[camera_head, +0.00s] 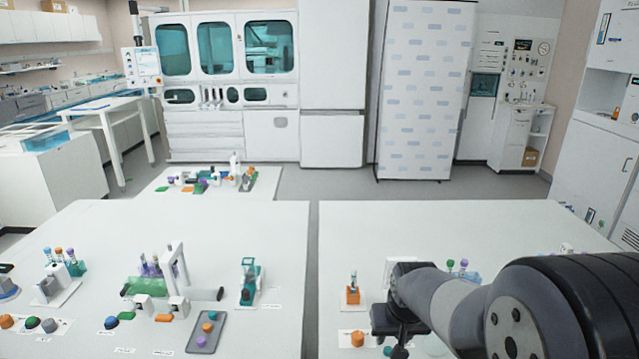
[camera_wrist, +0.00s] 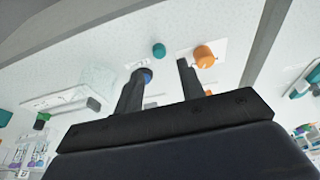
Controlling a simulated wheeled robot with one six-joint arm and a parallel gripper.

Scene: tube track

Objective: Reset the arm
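My arm reaches in from the lower right over the right-hand table (camera_head: 480,215). My gripper (camera_head: 398,347) hangs low over the front of that table, partly cut by my own arm. In the wrist view my gripper's two dark fingers (camera_wrist: 163,70) are spread apart with no object held between them. A blue round piece (camera_wrist: 147,76) shows at the left fingertip; I cannot tell whether they touch. Beyond the fingertips lie a teal cap (camera_wrist: 159,50) and an orange cap (camera_wrist: 204,56) on a white surface.
An orange holder with a tube (camera_head: 353,295) stands left of my gripper. A tube rack (camera_head: 462,272) is behind my arm. The left table (camera_head: 200,225) holds a white stand (camera_head: 172,265), a green device (camera_head: 249,280) and a grey tray (camera_head: 206,332).

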